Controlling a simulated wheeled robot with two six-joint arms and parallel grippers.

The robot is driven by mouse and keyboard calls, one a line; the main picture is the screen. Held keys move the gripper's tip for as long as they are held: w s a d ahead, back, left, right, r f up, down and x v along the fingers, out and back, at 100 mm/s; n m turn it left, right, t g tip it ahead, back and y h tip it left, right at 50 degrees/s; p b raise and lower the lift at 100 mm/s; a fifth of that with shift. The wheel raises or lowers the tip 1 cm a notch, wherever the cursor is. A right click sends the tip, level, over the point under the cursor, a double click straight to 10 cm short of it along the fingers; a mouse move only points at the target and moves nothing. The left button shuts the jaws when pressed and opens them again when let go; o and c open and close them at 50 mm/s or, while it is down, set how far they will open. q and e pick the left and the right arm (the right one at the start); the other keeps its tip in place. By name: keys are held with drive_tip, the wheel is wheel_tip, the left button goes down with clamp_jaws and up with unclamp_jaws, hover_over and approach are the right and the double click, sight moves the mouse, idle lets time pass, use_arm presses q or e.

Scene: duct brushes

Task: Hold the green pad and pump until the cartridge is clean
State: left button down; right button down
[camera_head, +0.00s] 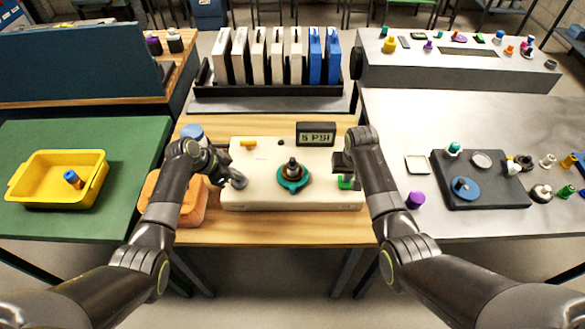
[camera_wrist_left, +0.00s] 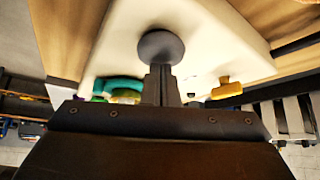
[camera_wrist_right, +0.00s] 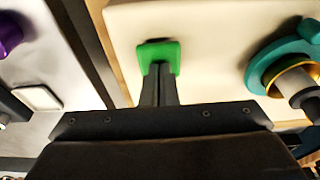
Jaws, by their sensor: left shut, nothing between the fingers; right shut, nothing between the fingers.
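The cream pump base (camera_head: 262,195) lies on the wooden table. The green pad (camera_head: 346,182) is at its right end. My right gripper (camera_head: 345,176) is shut and empty, its tips at the pad; in the right wrist view they overlap the pad's near edge (camera_wrist_right: 158,52). The cartridge (camera_head: 292,171) stands in a teal ring at the middle of the base. A dark round knob (camera_head: 239,181) is at the left end, also in the left wrist view (camera_wrist_left: 161,46). My left gripper (camera_head: 232,177) is shut and empty, its tips at the knob. Exact contact is unclear.
A display (camera_head: 315,134) behind the base reads 5 PSI. A yellow lever (camera_head: 248,143) is at the back left of the base. An orange container (camera_head: 193,205) is beside the left arm. A yellow bin (camera_head: 57,180) is on the green table; a black tray (camera_head: 480,180) is at right.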

use_arm(q)
drive_tip(key=shift+r, duration=1.05)
use_arm(e)
drive_tip(key=shift+f, duration=0.1)
use_arm(q)
wheel_tip(320, 180, up, 7)
idle(0.7)
use_arm(e)
drive_tip(key=w+v, duration=0.1)
drive_tip(key=v, duration=0.6)
drive_tip(key=shift+w, duration=0.3)
idle(0.5)
